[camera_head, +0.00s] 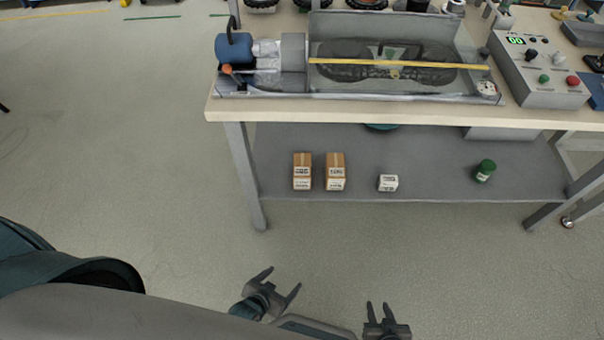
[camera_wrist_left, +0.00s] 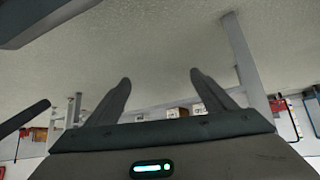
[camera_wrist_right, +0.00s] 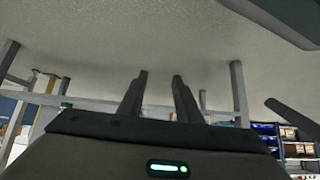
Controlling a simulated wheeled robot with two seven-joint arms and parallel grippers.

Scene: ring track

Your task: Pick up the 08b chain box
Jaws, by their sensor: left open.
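Two brown cardboard boxes with white labels stand side by side on the lower shelf, the left box (camera_head: 302,171) and the right box (camera_head: 336,171). A small white box (camera_head: 388,183) sits to their right. The print is too small to tell which is the 08b chain box. My left gripper (camera_head: 283,278) is open and empty, in front of the shelf and below the brown boxes in the head view. My right gripper (camera_head: 378,306) is also empty, its fingers apart with a narrower gap, further right. Neither gripper touches a box.
The lower shelf (camera_head: 430,160) also holds a green jar (camera_head: 485,171) at right. The tabletop (camera_head: 400,110) overhangs the shelf and carries a machine and a control box (camera_head: 540,75). A table leg (camera_head: 247,180) stands left of the boxes. The floor (camera_head: 150,180) at left is clear.

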